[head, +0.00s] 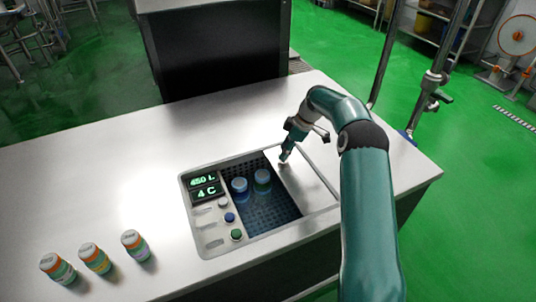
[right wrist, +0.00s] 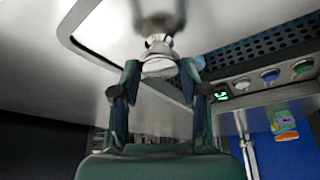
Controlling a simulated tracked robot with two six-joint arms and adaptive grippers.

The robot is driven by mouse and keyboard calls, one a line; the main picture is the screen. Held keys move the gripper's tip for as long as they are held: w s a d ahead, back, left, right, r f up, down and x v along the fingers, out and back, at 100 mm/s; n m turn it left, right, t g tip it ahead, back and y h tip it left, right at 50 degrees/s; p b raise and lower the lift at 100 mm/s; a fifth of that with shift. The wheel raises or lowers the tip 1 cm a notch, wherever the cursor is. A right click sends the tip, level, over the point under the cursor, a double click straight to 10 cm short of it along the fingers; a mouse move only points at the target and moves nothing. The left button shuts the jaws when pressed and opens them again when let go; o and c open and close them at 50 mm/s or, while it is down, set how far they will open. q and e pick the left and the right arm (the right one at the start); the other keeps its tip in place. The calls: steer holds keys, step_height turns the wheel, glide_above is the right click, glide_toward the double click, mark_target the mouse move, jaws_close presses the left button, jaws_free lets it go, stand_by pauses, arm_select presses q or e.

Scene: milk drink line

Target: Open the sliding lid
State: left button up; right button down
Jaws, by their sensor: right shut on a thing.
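The sliding lid (head: 308,181) is a pale metal panel at the right part of the cooler unit (head: 208,245) set into the counter. The left part of the well (head: 262,215) is uncovered. My right gripper (head: 285,156) is at the lid's left edge, near its far corner. In the right wrist view my right gripper (right wrist: 160,72) is shut on a pale knob-like handle (right wrist: 158,64) between its fingers. My left gripper is not in view.
Two blue-capped bottles (head: 240,186) (head: 262,177) stand in the dark perforated well. A green display (head: 205,187) and several buttons (head: 229,217) line the unit's left side. The counter (head: 110,180) between is clear.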

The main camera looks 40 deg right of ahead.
steer(key=shift+s+d, duration=0.1)
steer(key=shift+d, duration=0.45)
steer(key=c, duration=0.6)
jaws_free()
steer(key=shift+w, duration=0.2)
steer(key=shift+s, duration=0.1)
steer(key=v, duration=1.2)
steer(key=shift+f, duration=0.1)
